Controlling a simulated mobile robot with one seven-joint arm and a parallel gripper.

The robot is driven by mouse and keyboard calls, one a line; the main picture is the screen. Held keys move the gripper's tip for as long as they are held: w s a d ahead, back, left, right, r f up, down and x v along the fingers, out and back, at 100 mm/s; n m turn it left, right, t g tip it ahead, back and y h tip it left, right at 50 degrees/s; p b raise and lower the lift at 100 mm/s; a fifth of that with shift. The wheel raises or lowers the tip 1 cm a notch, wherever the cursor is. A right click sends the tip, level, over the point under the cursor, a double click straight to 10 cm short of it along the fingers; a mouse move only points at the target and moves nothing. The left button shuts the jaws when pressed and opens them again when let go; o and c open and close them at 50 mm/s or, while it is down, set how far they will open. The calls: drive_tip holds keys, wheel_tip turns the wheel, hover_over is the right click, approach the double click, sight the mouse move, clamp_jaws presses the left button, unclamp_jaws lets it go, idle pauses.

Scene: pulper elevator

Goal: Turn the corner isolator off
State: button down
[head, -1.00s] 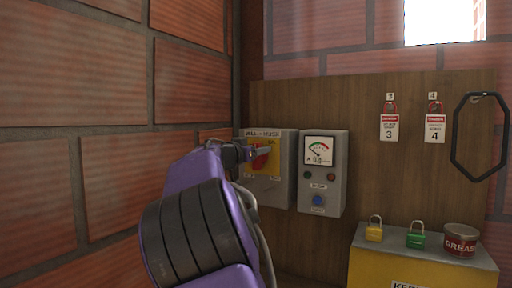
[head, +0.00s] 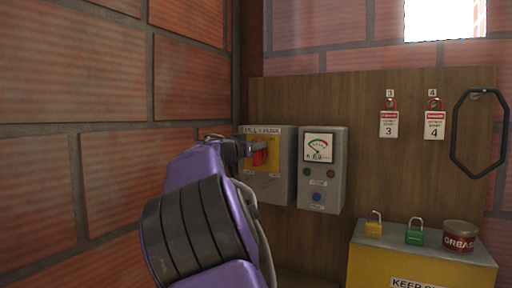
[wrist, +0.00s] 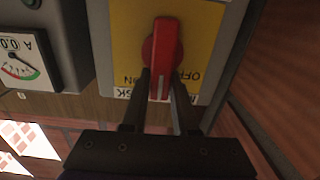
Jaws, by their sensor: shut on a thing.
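The corner isolator is a grey box with a yellow plate (head: 270,151) and a red handle (head: 259,158), on the board beside the brick corner. My gripper (head: 254,148) reaches it from the left and partly covers the plate. In the wrist view, which is roughly upside down, the red handle (wrist: 163,45) stands nearly vertical on the yellow plate (wrist: 205,38). My gripper (wrist: 160,88) is shut on the handle's near end, one finger on each side. ON and OFF labels show on either side of that end. Which label the handle points to is unclear.
A grey meter box (head: 322,168) with a dial, lamps and a blue button hangs close to the right. The brick wall (head: 85,180) is close on the left. Padlocks and a grease tin (head: 459,237) stand on a yellow cabinet (head: 375,265) at lower right.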

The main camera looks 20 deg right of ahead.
drive_tip(key=n, duration=0.1)
drive_tip(key=f+n+b, duration=0.1)
drive_tip(key=w+n+b, duration=0.1)
drive_tip(key=n, duration=0.1)
drive_tip(key=shift+a+f, duration=0.2)
drive_tip(key=shift+f, duration=0.1)
drive_tip(key=shift+w+a+f+n, duration=0.15)
drive_tip(key=shift+f+n, duration=0.15)
drive_tip(key=shift+n, duration=1.95)
drive_tip(key=shift+w+a+f+n, duration=0.1)
drive_tip(key=shift+w+f+n, duration=0.2)
drive_tip(key=shift+n, duration=2)
drive_tip(key=shift+w+a+f+n, duration=0.15)
drive_tip(key=shift+f+n, duration=0.2)
drive_tip(key=shift+n, duration=1.9)
drive_tip(key=shift+s, duration=0.1)
drive_tip(key=shift+d, duration=0.1)
drive_tip(key=c, duration=0.7)
unclamp_jaws()
drive_tip(key=shift+s+r, duration=0.1)
drive_tip(key=shift+r, duration=0.15)
